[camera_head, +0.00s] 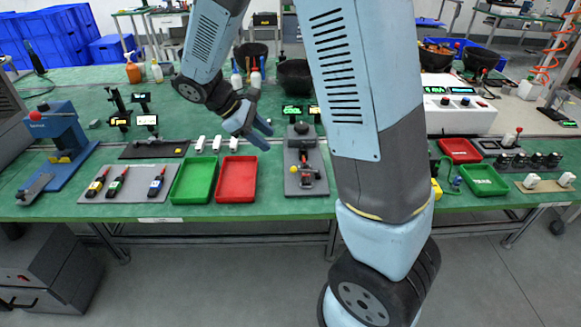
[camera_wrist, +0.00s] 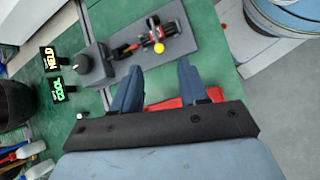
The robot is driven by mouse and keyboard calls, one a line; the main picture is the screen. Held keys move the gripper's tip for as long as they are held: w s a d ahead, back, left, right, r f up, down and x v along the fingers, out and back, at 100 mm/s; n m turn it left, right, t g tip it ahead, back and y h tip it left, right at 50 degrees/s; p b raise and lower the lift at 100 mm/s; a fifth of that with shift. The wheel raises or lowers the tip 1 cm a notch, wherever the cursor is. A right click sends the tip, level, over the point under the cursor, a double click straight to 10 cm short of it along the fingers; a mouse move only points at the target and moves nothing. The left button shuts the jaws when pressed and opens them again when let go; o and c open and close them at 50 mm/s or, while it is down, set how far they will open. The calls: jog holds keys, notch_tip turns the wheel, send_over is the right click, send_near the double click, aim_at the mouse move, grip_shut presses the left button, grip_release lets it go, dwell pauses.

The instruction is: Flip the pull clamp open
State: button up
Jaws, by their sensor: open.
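The pull clamp (camera_head: 308,176) is a small dark and red mechanism with a yellow knob, mounted on a grey base plate (camera_head: 291,188) near the front edge of the bench. A grey block with a black knob (camera_head: 301,128) stands at the plate's back end. My gripper (camera_head: 264,136) is open and empty, above the bench to the left of the plate's back part. In the wrist view, the clamp (camera_wrist: 168,36) lies beyond my fingertips (camera_wrist: 160,70), apart from them. I cannot tell from these frames exactly how the clamp's lever stands.
A red tray (camera_head: 237,180) and a green tray (camera_head: 194,181) lie left of the plate. Small white parts (camera_head: 216,144) sit behind them. Two lit displays (camera_head: 291,110) stand behind the clamp plate. My arm hides the bench to its right.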

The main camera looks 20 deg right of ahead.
notch_tip(320, 180, down, 3)
jog(key=w+a+n+h, duration=0.1)
jog(key=w+a, duration=0.1)
send_near(305, 171)
jog(key=shift+n, duration=0.3)
jog(key=d+f, duration=0.2)
jog(key=f, duration=0.1)
jog(key=d+f, duration=0.1)
jog(key=f, duration=0.1)
jog(key=shift+w+f, duration=0.2)
jog(key=shift+f, duration=0.05)
jog(key=shift+c, duration=0.3)
jog(key=shift+h, duration=0.3)
grip_shut()
